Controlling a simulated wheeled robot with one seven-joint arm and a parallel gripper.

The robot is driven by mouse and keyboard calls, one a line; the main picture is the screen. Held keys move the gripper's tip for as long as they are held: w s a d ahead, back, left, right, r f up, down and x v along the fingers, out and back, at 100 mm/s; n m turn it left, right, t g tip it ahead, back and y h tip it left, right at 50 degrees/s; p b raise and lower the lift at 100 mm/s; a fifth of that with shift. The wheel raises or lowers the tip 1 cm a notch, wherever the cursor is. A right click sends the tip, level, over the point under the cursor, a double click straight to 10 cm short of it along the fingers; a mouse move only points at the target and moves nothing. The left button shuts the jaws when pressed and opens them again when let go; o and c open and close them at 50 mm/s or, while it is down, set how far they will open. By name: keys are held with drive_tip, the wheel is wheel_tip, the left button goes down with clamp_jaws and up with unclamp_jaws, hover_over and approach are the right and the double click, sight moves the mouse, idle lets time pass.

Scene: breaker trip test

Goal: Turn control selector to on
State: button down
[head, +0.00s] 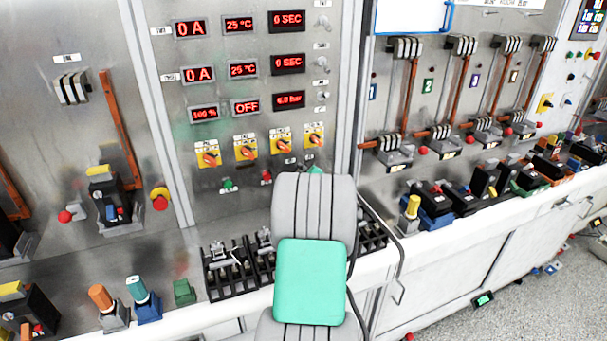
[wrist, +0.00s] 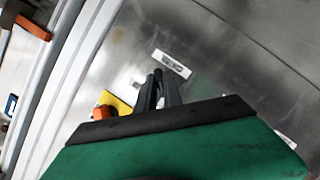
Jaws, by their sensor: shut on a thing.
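My gripper (wrist: 159,88) is at the panel in the wrist view, its two dark fingers close together. It is shut on a small dark part (wrist: 158,73) that appears to be the control selector; the fingers hide most of it, and its setting cannot be read. A white label (wrist: 172,63) is just beyond the fingertips. An orange knob (wrist: 102,112) on a yellow plate (wrist: 118,104) is beside them, partly covered by my gripper body. In the head view my arm hides the gripper. Several orange-on-yellow rotary selectors (head: 245,149) form a row above my arm.
Red displays (head: 240,70) sit above the selectors; one reads OFF. A green button (head: 228,185) and a red button (head: 266,177) lie below. Black terminal blocks (head: 222,268) line the bench on both sides of my arm. The floor (head: 530,305) at lower right is mostly clear.

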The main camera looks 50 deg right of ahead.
drive_tip(key=shift+f+b, duration=0.1)
drive_tip(key=shift+b, duration=0.35)
drive_tip(key=shift+s+d+r+m+t+y+b, duration=0.15)
drive_tip(key=shift+m+t+y+b, duration=0.75)
drive_tip(key=shift+m, duration=1.15)
drive_tip(key=shift+d+m+t+y+b, duration=0.2)
drive_tip(key=shift+m+t+y+b, duration=0.3)
drive_tip(key=shift+m+y+b, duration=1.15)
drive_tip(key=shift+s+d+r+m+t+y+b, duration=0.15)
drive_tip(key=shift+m+t+y+b, duration=0.5)
drive_tip(key=shift+m, duration=1.75)
drive_tip(key=shift+f+t+y, duration=0.1)
drive_tip(key=shift+t+y, duration=0.15)
drive_tip(key=shift+y, duration=0.15)
drive_tip(key=c, duration=1.5)
unclamp_jaws()
drive_tip(key=shift+f, duration=0.1)
